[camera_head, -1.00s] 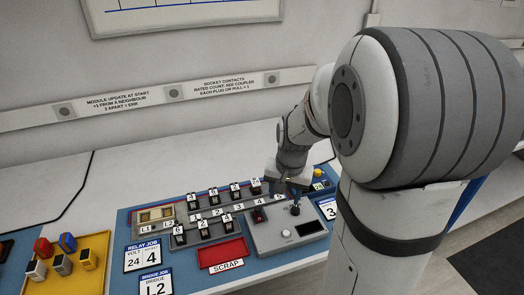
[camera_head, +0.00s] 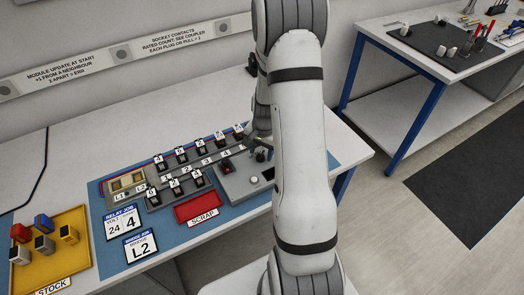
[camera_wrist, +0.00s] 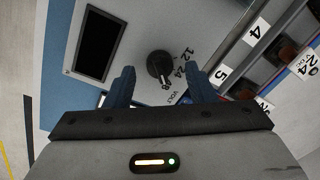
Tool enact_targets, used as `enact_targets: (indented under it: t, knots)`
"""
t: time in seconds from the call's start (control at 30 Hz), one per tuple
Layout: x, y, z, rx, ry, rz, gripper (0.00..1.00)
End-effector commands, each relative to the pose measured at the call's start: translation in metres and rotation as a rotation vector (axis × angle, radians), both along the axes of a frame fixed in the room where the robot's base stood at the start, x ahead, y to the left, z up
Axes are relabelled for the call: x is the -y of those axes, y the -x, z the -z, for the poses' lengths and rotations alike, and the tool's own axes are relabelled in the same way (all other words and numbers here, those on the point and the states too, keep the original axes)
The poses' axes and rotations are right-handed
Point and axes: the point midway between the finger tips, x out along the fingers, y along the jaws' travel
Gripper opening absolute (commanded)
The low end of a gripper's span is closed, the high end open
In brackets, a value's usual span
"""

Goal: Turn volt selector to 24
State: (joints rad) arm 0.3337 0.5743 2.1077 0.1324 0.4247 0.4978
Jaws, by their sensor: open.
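The volt selector (camera_wrist: 160,66) is a round black knob with a bar handle on a grey panel (camera_wrist: 205,30). In the wrist view, marks 12, 24 and a partly hidden one ending in 8 lie along its right and lower side, with VOLT beside them. Its bar points down towards the mark ending in 8. My gripper (camera_wrist: 160,72) is open, with one blue finger on each side of the knob and gaps visible between. In the head view my arm hides most of the gripper and part of the panel. The relay job card (camera_head: 123,222) reads VOLT 24 and 4.
A dark display (camera_wrist: 97,45) is left of the knob in the wrist view. Rows of numbered modules (camera_head: 181,156) stand left of the panel in the head view. A red scrap tray (camera_head: 198,207) and yellow stock tray (camera_head: 52,270) lie nearer the front. Another table (camera_head: 400,50) stands at right.

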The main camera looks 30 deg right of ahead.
Motion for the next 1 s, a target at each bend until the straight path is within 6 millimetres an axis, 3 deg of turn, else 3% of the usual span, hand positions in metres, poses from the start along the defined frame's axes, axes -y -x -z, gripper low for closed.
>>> enact_targets:
  t: [0.4, 0.9, 1.0]
  knots:
    - [-0.001, -0.0007, 0.0105, 0.001, 0.001, -0.001, 0.5]
    - [-0.0014, -0.0008, 0.0101, 0.0, 0.0, -0.002, 0.1]
    - [0.004, -0.0007, 0.0101, 0.001, 0.001, -0.001, 0.05]
